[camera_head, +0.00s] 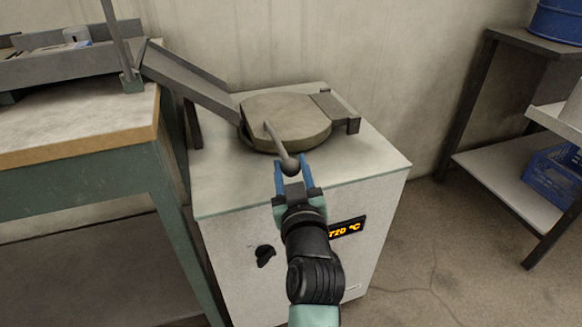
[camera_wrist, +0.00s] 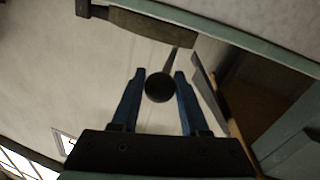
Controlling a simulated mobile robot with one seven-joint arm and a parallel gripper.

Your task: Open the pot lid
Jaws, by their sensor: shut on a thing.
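The pot lid (camera_head: 300,117) is a thick, round, beige disc on top of the white furnace cabinet (camera_head: 232,183). It lies about flat over the pot, whose inside is hidden. A grey rod handle (camera_head: 274,138) runs from the lid towards me and ends in a dark ball knob (camera_head: 290,167). My gripper (camera_head: 293,171), with blue fingers, is shut on the knob at the cabinet's front edge. In the wrist view the knob (camera_wrist: 160,87) sits between the two fingertips, with the lid (camera_wrist: 152,28) beyond it.
A hinge block (camera_head: 335,107) is at the lid's right side. A sloping metal chute (camera_head: 190,78) reaches the lid from the workbench (camera_head: 80,135) at left. The cabinet front has a lit display (camera_head: 346,228). A shelf (camera_head: 505,185) stands at right, with open floor between.

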